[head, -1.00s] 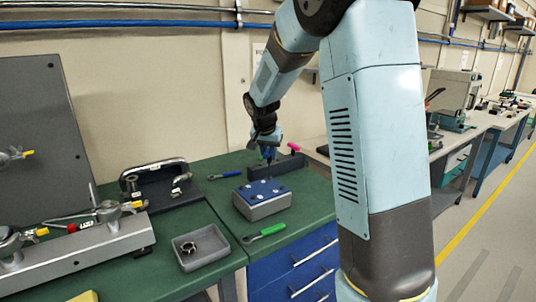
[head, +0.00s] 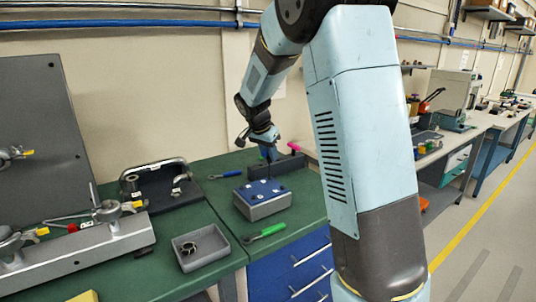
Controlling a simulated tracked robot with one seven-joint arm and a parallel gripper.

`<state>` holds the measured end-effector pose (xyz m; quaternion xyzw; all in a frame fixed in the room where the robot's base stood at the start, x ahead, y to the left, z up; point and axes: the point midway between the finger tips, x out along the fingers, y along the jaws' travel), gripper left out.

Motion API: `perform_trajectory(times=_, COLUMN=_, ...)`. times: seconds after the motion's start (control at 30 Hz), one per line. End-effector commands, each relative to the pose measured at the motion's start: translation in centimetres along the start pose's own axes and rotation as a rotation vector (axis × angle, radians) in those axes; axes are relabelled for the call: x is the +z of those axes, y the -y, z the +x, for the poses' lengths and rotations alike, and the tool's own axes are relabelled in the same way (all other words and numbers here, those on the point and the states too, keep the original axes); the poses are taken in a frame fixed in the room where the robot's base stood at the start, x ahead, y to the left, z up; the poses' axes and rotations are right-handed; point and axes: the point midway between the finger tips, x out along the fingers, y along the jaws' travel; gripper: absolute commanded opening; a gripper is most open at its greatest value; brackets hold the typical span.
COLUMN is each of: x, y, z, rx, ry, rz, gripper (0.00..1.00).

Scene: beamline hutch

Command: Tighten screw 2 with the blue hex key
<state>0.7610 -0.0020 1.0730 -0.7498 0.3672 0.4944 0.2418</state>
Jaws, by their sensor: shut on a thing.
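My gripper (head: 267,143) is above the grey block with a blue top plate (head: 265,209) on the green bench. It is shut on the blue hex key (head: 268,154), whose blue handle shows below the fingers. The key hangs roughly upright, and its thin dark shaft reaches down to the back part of the blue plate. Several screw heads show as pale spots on the plate, but their numbers cannot be read. I cannot tell whether the key's tip sits in a screw.
A blue-handled tool (head: 226,174) lies behind the block. A green-handled tool (head: 265,233) lies in front. A dark rack with a pink-handled tool (head: 294,147) stands behind right. A grey tray (head: 202,247) holds a small metal part. Clamps on a rail (head: 85,250) stand left.

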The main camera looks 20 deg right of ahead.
Motion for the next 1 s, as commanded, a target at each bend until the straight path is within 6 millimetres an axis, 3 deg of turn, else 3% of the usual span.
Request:
perform_trajectory(times=0.33, x=0.02, y=0.05, z=0.02, rx=0.011, ry=0.001, rz=0.024, gripper=0.00)
perform_trajectory(times=0.7, x=-0.02, y=0.09, z=0.10, rx=0.133, ry=0.000, rz=0.309, gripper=0.00)
perform_trajectory(times=1.0, x=0.00, y=0.06, z=0.08, rx=0.137, ry=0.000, rz=0.320, gripper=0.00)
